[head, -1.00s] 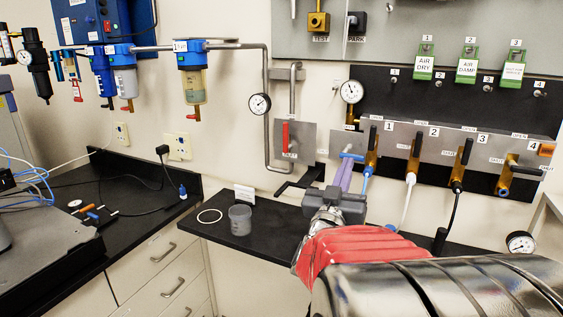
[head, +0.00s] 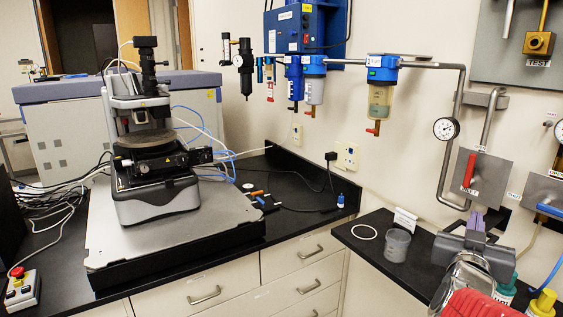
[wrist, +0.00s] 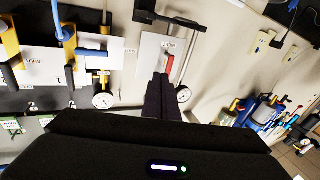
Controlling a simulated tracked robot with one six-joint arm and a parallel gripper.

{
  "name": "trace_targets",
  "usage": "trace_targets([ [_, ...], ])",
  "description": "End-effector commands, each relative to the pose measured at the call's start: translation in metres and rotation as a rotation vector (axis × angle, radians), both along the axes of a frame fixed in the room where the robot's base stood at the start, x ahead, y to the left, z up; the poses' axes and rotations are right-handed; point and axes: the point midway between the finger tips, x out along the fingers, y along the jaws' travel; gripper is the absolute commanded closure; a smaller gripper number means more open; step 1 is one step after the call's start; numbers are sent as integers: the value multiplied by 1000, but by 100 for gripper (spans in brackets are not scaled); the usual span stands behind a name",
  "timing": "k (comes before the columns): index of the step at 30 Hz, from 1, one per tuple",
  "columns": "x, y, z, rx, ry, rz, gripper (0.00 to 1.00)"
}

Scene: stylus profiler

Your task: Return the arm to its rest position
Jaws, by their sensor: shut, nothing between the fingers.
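My gripper (head: 475,224) is at the lower right of the head view, in front of the wall panel and above the right-hand black counter. Its fingers are together with nothing between them. In the wrist view the dark fingers (wrist: 163,98) point toward the wall, near a grey plate with a red-handled valve (wrist: 170,66). The same red-handled valve (head: 469,170) is behind and above my gripper in the head view. My red-sleeved forearm fills the bottom right corner of the head view.
A stylus profiler (head: 152,150) stands on a grey slab at left. A grey cup (head: 396,246) and white ring (head: 364,232) lie on the right counter beside my gripper. Blue filter units (head: 382,75) hang on the wall. A red emergency-stop box (head: 20,285) is at front left.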

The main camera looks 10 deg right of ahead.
Motion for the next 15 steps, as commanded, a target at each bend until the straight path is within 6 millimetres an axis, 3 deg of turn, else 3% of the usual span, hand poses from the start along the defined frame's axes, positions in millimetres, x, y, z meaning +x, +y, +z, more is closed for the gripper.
trace_targets([
  [7, 28, 82, -28, 146, 139, 220, 100],
  [15, 25, 170, -63, 284, 336, 415, 100],
])
